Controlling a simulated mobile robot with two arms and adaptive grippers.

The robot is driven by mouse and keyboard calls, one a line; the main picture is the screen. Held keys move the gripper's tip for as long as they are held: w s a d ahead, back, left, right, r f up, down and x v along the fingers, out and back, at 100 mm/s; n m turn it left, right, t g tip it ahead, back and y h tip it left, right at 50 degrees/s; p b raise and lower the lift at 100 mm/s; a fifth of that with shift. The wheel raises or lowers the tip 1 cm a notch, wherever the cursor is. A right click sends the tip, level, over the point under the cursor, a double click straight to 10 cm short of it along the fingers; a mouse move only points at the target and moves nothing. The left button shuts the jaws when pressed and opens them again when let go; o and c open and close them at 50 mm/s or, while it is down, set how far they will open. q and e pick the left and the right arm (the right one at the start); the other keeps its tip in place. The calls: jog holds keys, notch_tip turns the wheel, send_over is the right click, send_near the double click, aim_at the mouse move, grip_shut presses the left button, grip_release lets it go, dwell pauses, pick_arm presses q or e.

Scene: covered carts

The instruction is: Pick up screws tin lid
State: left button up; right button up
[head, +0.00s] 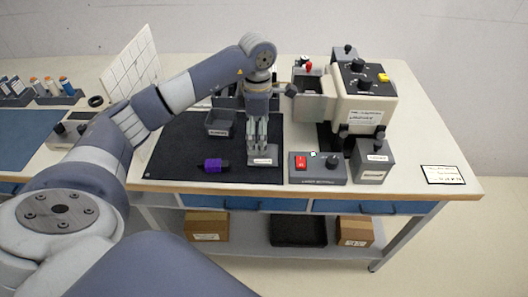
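My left arm comes in from the left, and its gripper (260,143) points straight down over the dark mat (180,160) on the table. Directly below the fingers is a small grey tin (262,161) with a white label. The fingers overlap its top in the picture. Whether they touch or grip a lid there I cannot tell. The label is too small to read, so I cannot confirm which tin is the screws tin. A taller grey lidded tin (371,163) stands at the right. My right gripper is not in view.
A grey open bin (219,123) and a purple-and-black item (214,166) lie left of the gripper. A control box (318,168) with a red switch is close on the right, with a cream machine (362,105) behind it. The table's right end is mostly free.

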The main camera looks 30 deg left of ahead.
pick_arm(q)
jog(key=shift+f, duration=0.4)
notch_tip(320, 180, down, 5)
jog(key=shift+r+p, duration=0.15)
jog(key=shift+p, duration=1.05)
jog(key=shift+f, duration=0.4)
jog(key=shift+c, duration=0.6)
jog(key=c, duration=1.3)
jog(key=shift+s+d+r, duration=0.1)
jog(key=shift+s+r, duration=0.05)
jog(key=shift+s, duration=0.05)
grip_shut()
